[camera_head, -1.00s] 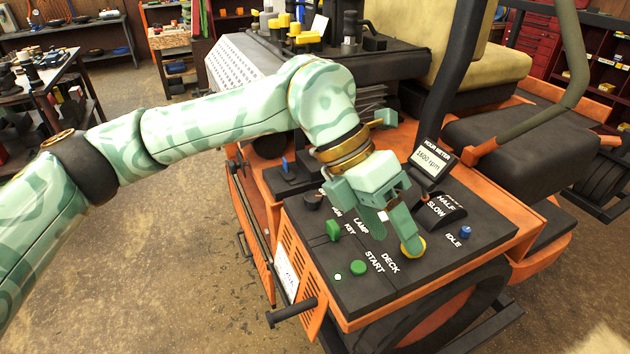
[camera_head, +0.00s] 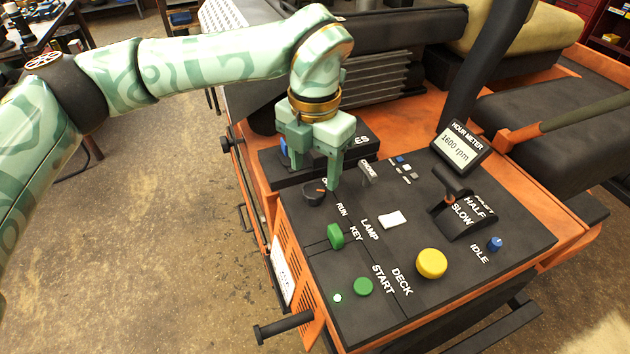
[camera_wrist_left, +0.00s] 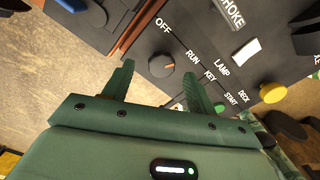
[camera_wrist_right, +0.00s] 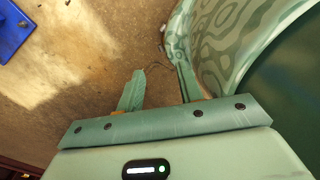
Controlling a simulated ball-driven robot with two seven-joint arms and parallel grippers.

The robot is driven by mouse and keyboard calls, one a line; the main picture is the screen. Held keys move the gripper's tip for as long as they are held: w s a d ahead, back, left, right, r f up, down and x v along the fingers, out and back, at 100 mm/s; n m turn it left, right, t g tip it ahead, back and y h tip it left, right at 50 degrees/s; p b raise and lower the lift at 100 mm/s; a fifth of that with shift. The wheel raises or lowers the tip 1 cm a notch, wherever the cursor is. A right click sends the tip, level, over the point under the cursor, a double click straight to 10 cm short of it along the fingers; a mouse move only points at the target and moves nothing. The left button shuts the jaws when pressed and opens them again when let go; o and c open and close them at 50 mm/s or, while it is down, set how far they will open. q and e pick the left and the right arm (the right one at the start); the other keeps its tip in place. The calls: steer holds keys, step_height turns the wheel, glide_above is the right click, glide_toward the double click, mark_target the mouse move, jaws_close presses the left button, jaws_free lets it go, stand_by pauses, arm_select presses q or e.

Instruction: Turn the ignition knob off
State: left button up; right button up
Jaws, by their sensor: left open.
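The ignition knob (camera_head: 314,193) is a round black knob with an orange mark, at the left back of the dark control panel (camera_head: 385,285). In the left wrist view the knob (camera_wrist_left: 161,66) has OFF and RUN labels beside it, and its orange mark points towards RUN. My left gripper (camera_head: 315,167) is open and empty, pointing down just above and behind the knob. In the left wrist view the knob shows beyond the gap between its fingers, apparently apart from them. My right gripper (camera_wrist_right: 160,68) is open and empty above the floor, away from the panel.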

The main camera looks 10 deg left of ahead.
mark_target(314, 190)
arm_select(q)
steer(key=f, duration=0.1)
steer(key=s+f, duration=0.1)
steer(key=shift+f, duration=0.65)
steer(key=shift+w+f, duration=0.15)
steer(key=shift+f, duration=0.15)
steer(key=c, duration=1)
arm_select(e)
steer(key=shift+w+f, duration=0.1)
steer(key=shift+w, duration=0.4)
